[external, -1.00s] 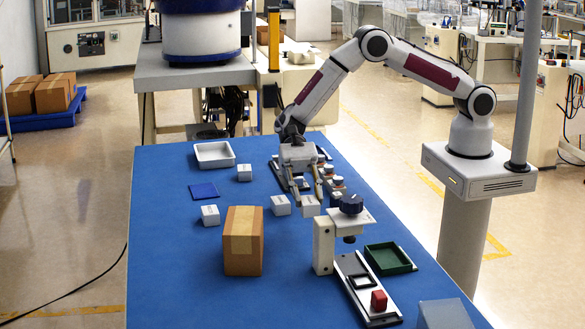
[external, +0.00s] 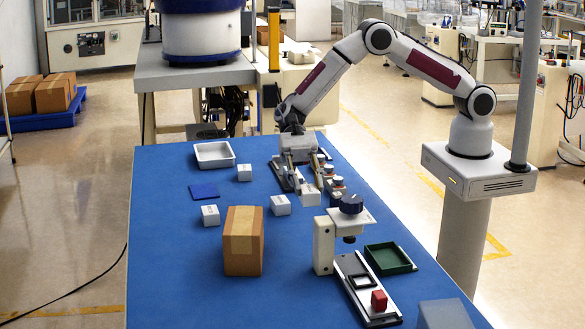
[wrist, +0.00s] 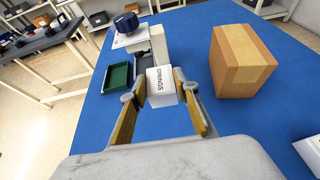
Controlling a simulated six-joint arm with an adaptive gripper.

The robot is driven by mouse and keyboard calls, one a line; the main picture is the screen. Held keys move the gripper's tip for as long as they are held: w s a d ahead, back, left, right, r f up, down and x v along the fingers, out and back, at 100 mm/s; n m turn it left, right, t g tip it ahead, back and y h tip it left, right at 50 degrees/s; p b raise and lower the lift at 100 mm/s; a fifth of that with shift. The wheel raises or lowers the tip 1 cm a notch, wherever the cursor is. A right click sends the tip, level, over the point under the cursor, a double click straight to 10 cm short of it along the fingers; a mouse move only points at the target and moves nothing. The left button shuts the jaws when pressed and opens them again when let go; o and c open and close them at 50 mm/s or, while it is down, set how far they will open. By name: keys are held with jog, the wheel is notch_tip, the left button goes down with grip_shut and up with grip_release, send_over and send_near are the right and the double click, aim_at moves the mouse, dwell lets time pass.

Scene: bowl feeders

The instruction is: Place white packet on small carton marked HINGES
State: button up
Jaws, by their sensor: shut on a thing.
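My gripper (external: 309,187) is shut on a small white carton (external: 310,200). In the wrist view the carton (wrist: 161,88) sits between both fingertips, and its top reads SPRINGS. It looks held slightly above the blue table. Other small white cartons stand on the table to the left: one near (external: 280,205), one farther left (external: 210,215) and one farther back (external: 245,173). Their print is too small to read, so I cannot tell which is marked HINGES. I cannot make out a separate white packet.
A brown box (external: 243,241) stands at the table's middle front. A press-like stand with a blue knob (external: 351,204) is close to the held carton. The left front is clear.

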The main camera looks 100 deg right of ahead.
jog(key=shift+w+a+r, duration=0.2)
jog(key=shift+w+a, duration=0.15)
jog(key=shift+w, duration=0.15)
jog(key=w+a+r+m+t+h, duration=0.1)
jog(key=w+a+r+m+t, duration=0.3)
jog(key=w, duration=0.4)
notch_tip(320, 180, up, 7)
jog(key=m+t+h, duration=0.3)
jog(key=m+t, duration=0.1)
jog(key=t, duration=0.1)
send_over(248, 217)
jog(key=shift+d+f, duration=0.1)
jog(key=shift+f, duration=3.05)
jog(key=shift+f, duration=1.9)
jog(key=shift+f, duration=0.1)
